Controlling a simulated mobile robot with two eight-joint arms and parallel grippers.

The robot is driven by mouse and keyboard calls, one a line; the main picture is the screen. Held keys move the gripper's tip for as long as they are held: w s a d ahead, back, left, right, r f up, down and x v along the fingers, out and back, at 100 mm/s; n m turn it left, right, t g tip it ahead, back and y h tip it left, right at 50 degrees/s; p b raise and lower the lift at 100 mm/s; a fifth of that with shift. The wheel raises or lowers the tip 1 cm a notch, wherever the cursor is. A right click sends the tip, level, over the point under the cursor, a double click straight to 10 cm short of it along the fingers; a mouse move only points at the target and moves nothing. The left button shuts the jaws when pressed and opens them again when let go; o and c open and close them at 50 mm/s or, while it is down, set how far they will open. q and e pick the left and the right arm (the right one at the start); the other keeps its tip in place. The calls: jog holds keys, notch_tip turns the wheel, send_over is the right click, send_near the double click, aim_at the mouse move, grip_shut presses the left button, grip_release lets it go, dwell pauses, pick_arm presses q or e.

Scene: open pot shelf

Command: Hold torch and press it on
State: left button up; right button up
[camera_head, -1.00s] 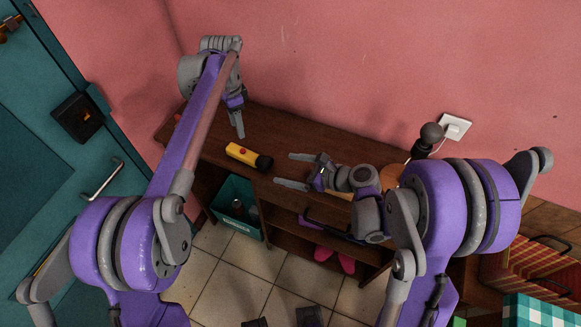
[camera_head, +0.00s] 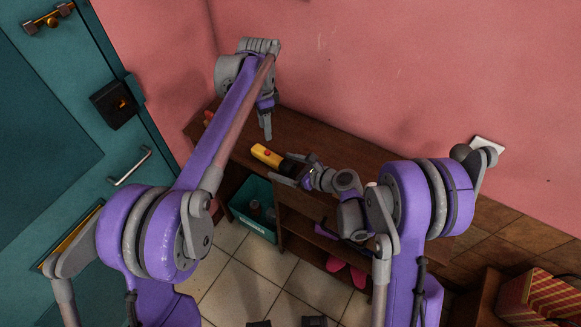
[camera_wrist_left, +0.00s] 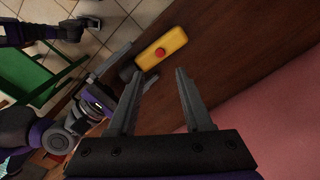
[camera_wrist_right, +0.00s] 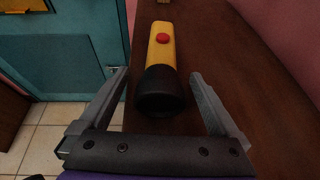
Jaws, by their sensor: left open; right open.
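The torch has a yellow body with a red button and a black head. In the head view the torch (camera_head: 267,156) lies on the dark wooden shelf top, its black head toward my right gripper (camera_head: 291,176). In the right wrist view the torch (camera_wrist_right: 161,60) lies lengthwise, its black head between the open fingers of my right gripper (camera_wrist_right: 166,100). My left gripper (camera_head: 266,125) is above the shelf top, behind the torch. In the left wrist view the torch (camera_wrist_left: 161,53) is beyond the open, empty fingers of my left gripper (camera_wrist_left: 156,88). Neither gripper visibly grips it.
The wooden shelf top (camera_head: 315,140) runs along a pink wall. A green crate (camera_head: 251,212) stands on the tiled floor below it. Pink shoes (camera_head: 345,270) lie under the shelf. A teal door (camera_head: 60,130) stands at left. The shelf top beyond the torch looks mostly clear.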

aim_at(271, 155)
grip_shut()
pick_arm(q)
grip_shut()
dwell(0.4)
dwell(1.5)
jog(key=shift+s+d+f+m+t+y, duration=0.15)
jog(key=shift+f+m+t+y, duration=0.75)
jog(key=shift+f+t, duration=0.4)
jog(key=shift+s+d+f+m+t+y, duration=0.2)
jog(key=shift+f+m+t+y, duration=0.7)
jog(key=shift+f+t, duration=0.4)
jog(key=shift+s+d+f+m+t+y, duration=0.1)
jog(key=shift+d+f+m+t+y, duration=0.05)
jog(key=shift+f+m+t+y, duration=1.1)
